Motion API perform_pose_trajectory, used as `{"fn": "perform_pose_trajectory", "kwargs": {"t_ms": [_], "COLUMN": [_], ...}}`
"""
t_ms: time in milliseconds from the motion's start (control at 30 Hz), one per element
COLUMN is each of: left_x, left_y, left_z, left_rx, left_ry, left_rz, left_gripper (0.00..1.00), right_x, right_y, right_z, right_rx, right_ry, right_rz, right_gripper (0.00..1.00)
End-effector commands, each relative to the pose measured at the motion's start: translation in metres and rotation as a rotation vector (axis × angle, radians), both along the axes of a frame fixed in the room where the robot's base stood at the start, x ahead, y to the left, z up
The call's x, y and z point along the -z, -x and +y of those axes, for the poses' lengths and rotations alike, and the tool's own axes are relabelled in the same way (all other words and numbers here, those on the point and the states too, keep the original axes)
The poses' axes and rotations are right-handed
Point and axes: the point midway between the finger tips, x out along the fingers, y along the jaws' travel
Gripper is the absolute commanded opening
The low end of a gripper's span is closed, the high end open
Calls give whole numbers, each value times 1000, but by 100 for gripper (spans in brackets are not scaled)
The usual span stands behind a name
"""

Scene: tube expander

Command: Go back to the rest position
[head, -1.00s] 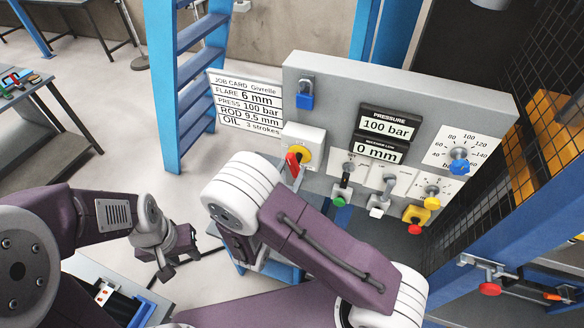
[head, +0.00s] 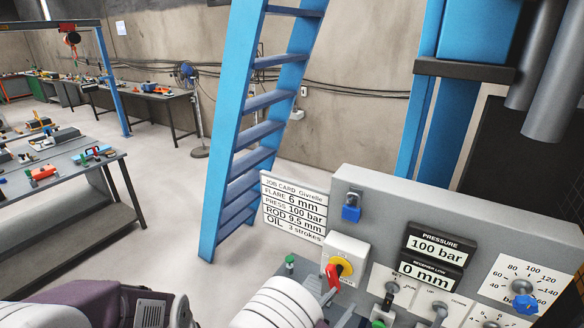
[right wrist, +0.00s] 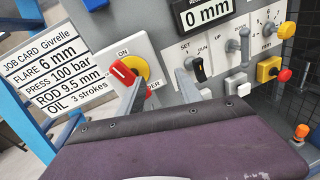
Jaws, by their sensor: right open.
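My right gripper (head: 328,299) is open at the bottom of the head view, in front of the panel, partly hidden by my white arm joint. In the right wrist view its two grey fingers (right wrist: 160,82) stand apart with nothing between them. The left finger overlaps the area by the red handle (right wrist: 123,72) of the yellow rotary switch; I cannot tell if they touch. The switch (head: 343,265) also shows in the head view. My left arm shows only at the lower left edge; its gripper is out of view.
The grey control panel (head: 385,190) reads 100 bar and 0 mm. It carries a blue padlock (head: 351,213), a gauge knob (head: 524,303) and levers. A job card (head: 293,208) is at its left. A blue ladder (head: 232,150) stands behind. Workbenches (head: 75,165) are at left, with clear floor between.

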Motion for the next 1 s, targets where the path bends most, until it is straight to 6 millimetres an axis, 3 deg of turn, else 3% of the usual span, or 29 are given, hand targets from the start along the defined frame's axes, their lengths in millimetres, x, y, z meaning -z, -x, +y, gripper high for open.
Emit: {"fn": "perform_pose_trajectory", "kwargs": {"t_ms": [67,100,167,233,300,367,433,600,867,967,1000], "left_x": [23,33,49,71,88,99,108,113,111,111,111], "left_y": [0,0,0,0,0,0,0,0,0,0,0], "left_z": [0,0,0,0,0,0,0,0,0,0,0], "left_rx": [0,0,0,0,0,0,0,0,0,0,0], "left_ry": [0,0,0,0,0,0,0,0,0,0,0], "left_rz": [0,0,1,1,1,1,1,0,0,0,0], "left_gripper": [36,36,36,36,36,36,36,36,36,36,36], "right_x": [27,44,74,116,147,160,164,155,152,154,152], "right_y": [26,50,92,141,162,158,141,111,109,129,145], "right_z": [-53,-78,-104,-106,-83,-62,-47,-42,-41,-47,-60], "right_rx": [255,418,684,1017,1287,1451,1570,1665,1668,1672,1637], "right_ry": [-132,-232,-425,-729,-1055,-1303,-1534,-1797,-1812,-1712,-1607], "right_rz": [37,56,68,28,-76,-201,-357,-592,-603,-517,-437], "right_gripper": [42,42,42,42,42,42,42,42,42,42,42]}}
